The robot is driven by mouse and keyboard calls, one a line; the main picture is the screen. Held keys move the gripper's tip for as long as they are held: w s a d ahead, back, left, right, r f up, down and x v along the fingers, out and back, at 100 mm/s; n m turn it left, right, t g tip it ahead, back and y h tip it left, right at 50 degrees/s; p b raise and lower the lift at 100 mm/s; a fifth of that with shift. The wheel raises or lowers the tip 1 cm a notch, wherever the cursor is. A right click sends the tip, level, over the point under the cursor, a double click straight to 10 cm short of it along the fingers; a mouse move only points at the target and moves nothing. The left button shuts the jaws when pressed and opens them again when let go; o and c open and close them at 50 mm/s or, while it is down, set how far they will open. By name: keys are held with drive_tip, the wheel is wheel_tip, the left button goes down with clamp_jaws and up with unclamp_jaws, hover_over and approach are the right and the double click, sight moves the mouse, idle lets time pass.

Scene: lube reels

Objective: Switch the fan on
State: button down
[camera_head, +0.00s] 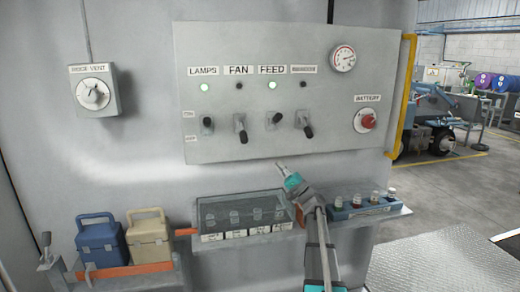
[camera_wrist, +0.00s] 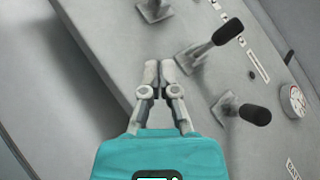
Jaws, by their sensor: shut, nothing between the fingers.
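The fan switch (camera_head: 241,130) is the second lever on the grey wall panel (camera_head: 225,60), under the FAN label (camera_head: 238,70). Its black handle points down. The small fan lamp (camera_head: 239,86) above it is dark. My gripper (camera_head: 281,166) is just below the panel's lower edge, to the right of and below the fan switch, apart from it. In the wrist view my gripper (camera_wrist: 160,70) has its fingertips together and empty. A lever base (camera_wrist: 153,9) shows at the top edge there; I cannot tell for certain which switch it is.
The lamps lever (camera_head: 207,123) and feed lever (camera_head: 274,119) point up, their lamps lit green. The fourth lever (camera_head: 306,126) points down. A red battery knob (camera_head: 367,121) is at right. A covered tray (camera_head: 250,207) and a blue rack (camera_head: 365,208) stand below.

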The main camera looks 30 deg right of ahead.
sight(243, 133)
drive_tip(key=shift+r, duration=0.1)
drive_tip(key=s+a+p+x, duration=0.1)
drive_tip(key=a+p+x, duration=0.1)
drive_tip(key=p+x, duration=0.6)
drive_tip(key=shift+s+a+p+x, duration=0.2)
drive_tip(key=shift+s+p+x, duration=0.15)
drive_tip(key=shift+x, duration=1.8)
drive_tip(key=shift+w, duration=0.1)
